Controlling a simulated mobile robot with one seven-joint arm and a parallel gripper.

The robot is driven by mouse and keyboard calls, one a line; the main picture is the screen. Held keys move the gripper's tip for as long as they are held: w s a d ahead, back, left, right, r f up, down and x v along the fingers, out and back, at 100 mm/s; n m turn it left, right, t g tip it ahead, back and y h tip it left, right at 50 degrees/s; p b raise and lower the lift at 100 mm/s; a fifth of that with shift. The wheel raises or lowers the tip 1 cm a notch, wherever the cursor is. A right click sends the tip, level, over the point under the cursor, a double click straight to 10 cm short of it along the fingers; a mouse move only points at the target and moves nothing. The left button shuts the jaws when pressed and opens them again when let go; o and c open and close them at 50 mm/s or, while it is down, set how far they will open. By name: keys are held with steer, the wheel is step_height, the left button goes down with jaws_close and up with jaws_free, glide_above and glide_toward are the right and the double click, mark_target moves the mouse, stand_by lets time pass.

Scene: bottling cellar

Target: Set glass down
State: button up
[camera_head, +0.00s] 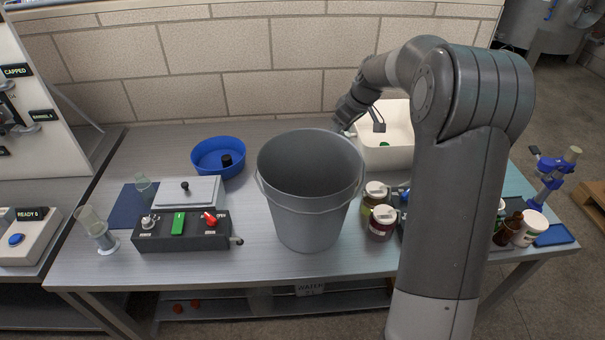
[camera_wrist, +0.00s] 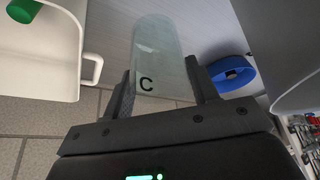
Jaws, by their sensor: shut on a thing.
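A clear, slightly greenish glass (camera_wrist: 160,55) marked with a black letter C sits between the fingers of my gripper (camera_wrist: 165,85) in the wrist view. The fingers are shut on it near its marked end. I cannot tell how far the glass is from the bench (camera_head: 250,280).
The grey bucket (camera_head: 305,215) stands mid-bench. A blue bowl (camera_head: 205,165) holding a black object lies left of it; the white bin (camera_head: 392,155) is to its right. Lidded jars (camera_head: 381,222) stand at the bucket's right.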

steer(key=shift+x, duration=1.05)
steer(key=shift+w+a+f, duration=0.7)
steer(key=shift+a+f, duration=0.95)
steer(key=shift+f, duration=0.2)
steer(key=shift+w+a+f, duration=0.7)
steer(key=shift+a+f, duration=1)
steer(key=shift+f, duration=0.15)
steer(key=shift+w+a+f, duration=0.7)
steer(key=shift+a+f, duration=0.95)
steer(key=shift+f, duration=0.2)
steer(key=o, duration=1)
steer(key=shift+f, duration=0.1)
steer(key=v, duration=0.7)
steer(key=shift+d+r, duration=0.1)
steer(key=shift+r, duration=0.3)
